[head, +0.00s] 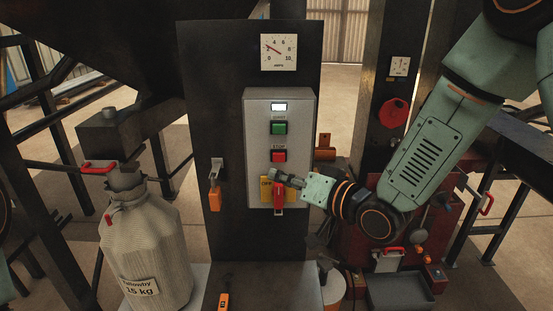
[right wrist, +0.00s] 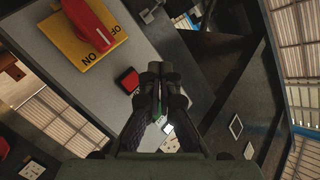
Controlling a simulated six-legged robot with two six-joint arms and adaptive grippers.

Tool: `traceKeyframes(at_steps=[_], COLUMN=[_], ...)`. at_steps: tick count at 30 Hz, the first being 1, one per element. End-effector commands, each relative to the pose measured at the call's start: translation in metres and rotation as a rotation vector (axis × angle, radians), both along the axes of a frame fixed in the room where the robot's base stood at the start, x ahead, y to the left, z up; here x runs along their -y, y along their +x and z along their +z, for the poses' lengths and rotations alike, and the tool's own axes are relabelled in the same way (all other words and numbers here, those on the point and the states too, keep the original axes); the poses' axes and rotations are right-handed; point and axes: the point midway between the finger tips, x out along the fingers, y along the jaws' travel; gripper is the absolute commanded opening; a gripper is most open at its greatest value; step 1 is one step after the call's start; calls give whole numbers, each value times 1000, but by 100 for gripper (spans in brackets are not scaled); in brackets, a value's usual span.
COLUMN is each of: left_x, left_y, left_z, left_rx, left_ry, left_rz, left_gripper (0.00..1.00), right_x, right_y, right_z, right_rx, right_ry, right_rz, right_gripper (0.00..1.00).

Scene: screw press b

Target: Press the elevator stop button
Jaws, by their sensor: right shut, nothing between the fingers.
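The grey control box (head: 254,150) is on a dark upright panel. It bears a white lamp (head: 279,107), a green button (head: 278,128) and, below that, a red button (head: 278,156) under a STOP label. A red switch handle (head: 279,196) on a yellow plate is at the bottom. My right gripper (head: 276,174) is shut and empty, just below the red button and over the switch's top. In the right wrist view its closed fingertips (right wrist: 156,70) appear right of the red button (right wrist: 128,80); contact cannot be told. The fingers partly hide the green button (right wrist: 161,120). My left gripper is out of view.
A gauge (head: 278,52) is above the box. An orange-handled item (head: 215,195) hangs left of it. A labelled 15 kg sack (head: 148,245) stands at lower left. A red round knob (head: 394,113) is on the post at right, near my right arm.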

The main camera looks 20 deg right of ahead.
Motion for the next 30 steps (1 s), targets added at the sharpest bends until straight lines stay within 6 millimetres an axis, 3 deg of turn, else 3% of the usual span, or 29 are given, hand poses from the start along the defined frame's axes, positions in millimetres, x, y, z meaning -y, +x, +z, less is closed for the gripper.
traceKeyframes(at_steps=[6,12,30], left_x=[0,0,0], left_y=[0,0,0], left_z=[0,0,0], left_rx=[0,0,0], left_ry=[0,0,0], left_rz=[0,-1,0], left_gripper=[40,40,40], right_x=[8,11,11], right_y=[25,36,38], right_z=[0,0,0], right_rx=[0,0,-1], right_ry=[0,0,0], right_rz=[-1,-1,-1], right_gripper=[0,0,0])
